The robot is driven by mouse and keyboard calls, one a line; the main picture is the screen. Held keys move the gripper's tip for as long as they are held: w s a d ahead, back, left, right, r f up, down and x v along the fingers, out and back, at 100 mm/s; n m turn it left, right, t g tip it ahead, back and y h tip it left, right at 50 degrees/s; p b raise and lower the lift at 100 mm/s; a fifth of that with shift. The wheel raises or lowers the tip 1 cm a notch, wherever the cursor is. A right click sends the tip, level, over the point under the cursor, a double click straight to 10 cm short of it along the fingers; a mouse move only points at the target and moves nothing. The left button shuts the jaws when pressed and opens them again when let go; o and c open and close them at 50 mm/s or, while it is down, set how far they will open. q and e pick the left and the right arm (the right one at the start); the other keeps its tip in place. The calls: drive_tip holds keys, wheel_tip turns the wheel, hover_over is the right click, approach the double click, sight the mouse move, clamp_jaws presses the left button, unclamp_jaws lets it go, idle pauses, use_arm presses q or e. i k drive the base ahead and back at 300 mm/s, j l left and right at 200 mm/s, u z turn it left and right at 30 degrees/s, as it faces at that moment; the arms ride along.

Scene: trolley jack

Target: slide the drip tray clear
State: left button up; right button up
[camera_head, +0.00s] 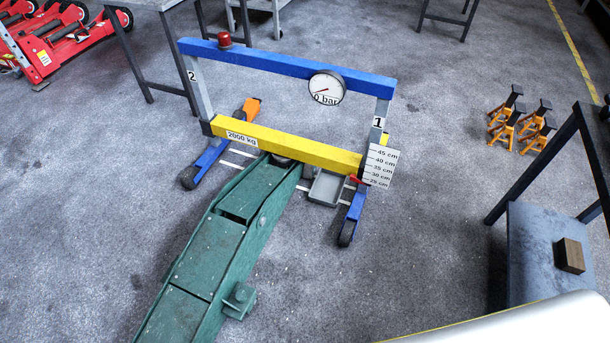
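The drip tray, a small grey shallow tray (327,188), lies on the floor under the right part of the yellow beam (305,150). It sits just right of the head of the green trolley jack (220,243) and left of the frame's right blue foot (354,212). The beam hides part of the tray's far side. The jack's head reaches in under the middle of the beam; whether it touches the beam I cannot tell. Neither of my grippers is in view.
A blue and grey test frame with a gauge (326,88) reading near zero stands over the tray. A height scale plate (381,166) hangs at its right. Orange axle stands (521,120) and a bench with a brown block (570,256) are right. Floor in front of the tray looks clear.

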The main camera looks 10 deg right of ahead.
sight(327, 188)
drive_tip(key=z, duration=0.5)
drive_tip(key=i+l, duration=0.2)
drive_tip(key=i, duration=0.25)
drive_tip(key=i+l+u, duration=0.1)
drive_tip(key=i+u, duration=0.25)
drive_tip(key=i+l+u, duration=0.1)
drive_tip(key=u, duration=0.25)
drive_tip(key=i+l+u, duration=0.15)
drive_tip(key=u, duration=0.25)
drive_tip(key=l, duration=0.1)
